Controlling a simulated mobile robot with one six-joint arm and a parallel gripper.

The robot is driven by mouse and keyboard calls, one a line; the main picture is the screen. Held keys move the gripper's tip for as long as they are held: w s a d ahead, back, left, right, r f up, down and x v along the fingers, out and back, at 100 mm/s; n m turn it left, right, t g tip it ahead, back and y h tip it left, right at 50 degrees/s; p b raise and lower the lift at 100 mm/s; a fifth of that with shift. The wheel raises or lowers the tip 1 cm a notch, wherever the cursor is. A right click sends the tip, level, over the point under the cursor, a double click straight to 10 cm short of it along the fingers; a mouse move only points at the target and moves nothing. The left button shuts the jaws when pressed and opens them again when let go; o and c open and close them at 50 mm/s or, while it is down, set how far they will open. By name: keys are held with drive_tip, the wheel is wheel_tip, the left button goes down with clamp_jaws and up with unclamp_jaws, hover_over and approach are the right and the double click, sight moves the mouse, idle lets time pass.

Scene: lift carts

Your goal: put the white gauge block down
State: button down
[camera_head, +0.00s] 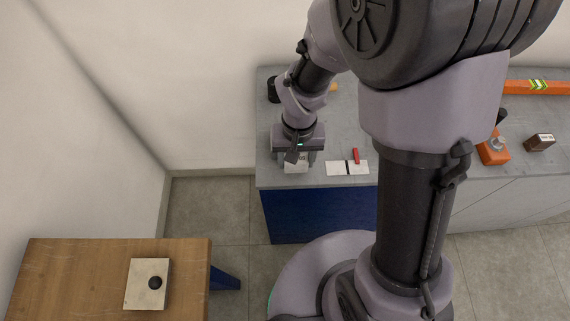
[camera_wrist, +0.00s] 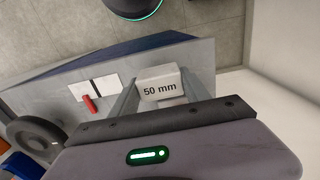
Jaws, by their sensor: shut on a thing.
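The white gauge block (camera_wrist: 161,84), marked "50 mm", is held between the two fingers of my gripper (camera_wrist: 160,78) in the wrist view. In the head view my gripper (camera_head: 297,161) points down over the front left part of the grey bench top (camera_head: 265,181), with the white block (camera_head: 296,166) partly hidden between its fingers. I cannot tell whether the block's underside touches the bench. Two white plates (camera_head: 347,168) lie flat to the right of the block, with a dark gap between them. They also show left of the block in the wrist view (camera_wrist: 107,88).
A red piece (camera_head: 356,156) lies by the white plates. An orange level (camera_head: 540,87), an orange block (camera_head: 493,152) and a brown box (camera_head: 540,142) are farther right. A wooden table (camera_head: 75,270) bears a pale plate with a black knob (camera_head: 155,282).

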sight(286, 164)
drive_tip(key=shift+w+a+f, duration=0.1)
drive_tip(key=shift+w+a, duration=0.1)
drive_tip(key=shift+a, duration=0.25)
drive_tip(key=shift+w+a, duration=0.2)
drive_tip(key=shift+a, duration=0.25)
drive_tip(key=f, duration=0.1)
drive_tip(key=f+b, duration=0.2)
drive_tip(key=shift+w+a+f, duration=0.1)
drive_tip(key=shift+a+f, duration=0.15)
drive_tip(key=shift+f, duration=0.15)
drive_tip(key=shift+r, duration=0.15)
drive_tip(key=c, duration=0.5)
unclamp_jaws()
